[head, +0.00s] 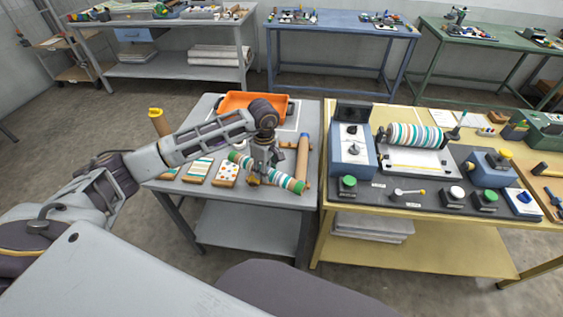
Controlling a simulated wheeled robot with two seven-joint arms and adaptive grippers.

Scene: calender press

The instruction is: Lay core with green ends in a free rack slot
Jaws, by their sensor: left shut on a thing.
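The core with green ends (283,179) is striped white, teal and brown, and lies slanted in the jaws of my left gripper (262,177). The gripper is shut around its middle, above the right part of the grey table (212,188). The gripper hides part of the core. A brown core with a blue end (303,155) is just to the right, near the table's right edge. I cannot make out the rack's slots. My right gripper is out of view.
An orange tray (284,107) is at the table's back. Several patterned sample blocks (197,172) lie at its front left. The yellow table (329,131) on the right carries the press with a striped roller (414,136), a blue box (349,162) and several knobs.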

